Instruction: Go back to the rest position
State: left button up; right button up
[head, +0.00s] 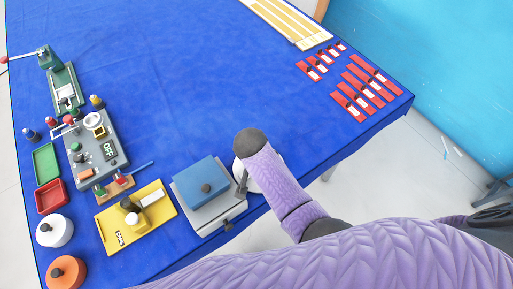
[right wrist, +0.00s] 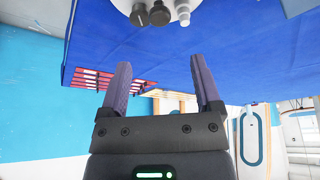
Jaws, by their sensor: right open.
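My right gripper (right wrist: 160,72) shows in the right wrist view with its two purple fingers apart. Nothing is between the fingers; the blue cloth lies beyond them. In the head view my purple right arm crosses the lower right, over the table's front edge. The right gripper itself cannot be made out in the head view. My left gripper is in neither view.
The blue table (head: 200,90) holds a grey device marked OFF (head: 95,150), a yellow tray (head: 110,225), a blue-topped grey box (head: 200,185) and red-and-white strips (head: 360,85). A green press (head: 65,85) stands far left. The table's middle is clear.

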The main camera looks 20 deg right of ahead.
dwell(0.3)
jog(key=s+d+r+n+y, duration=0.1)
jog(key=s+d+r+n, duration=0.25)
jog(key=s, duration=0.55)
jog(key=s+d+r+n+y, duration=0.15)
jog(key=s+r+n, duration=0.3)
jog(key=s, duration=0.55)
notch_tip(320, 180, down, 31)
jog(key=s+g+b, duration=0.1)
jog(key=g+b, duration=0.1)
jog(key=b, duration=1.2)
jog(key=s+d+f+b, duration=0.2)
jog(key=s+f+b, duration=0.4)
jog(key=f, duration=0.5)
jog(key=s+d+f+g+b, duration=0.1)
jog(key=s+f+b, duration=0.5)
jog(key=f, duration=0.6)
jog(key=shift+s+d+f+g+h, duration=0.15)
jog(key=shift+s+d+g+h, duration=0.2)
jog(key=shift+s, duration=0.85)
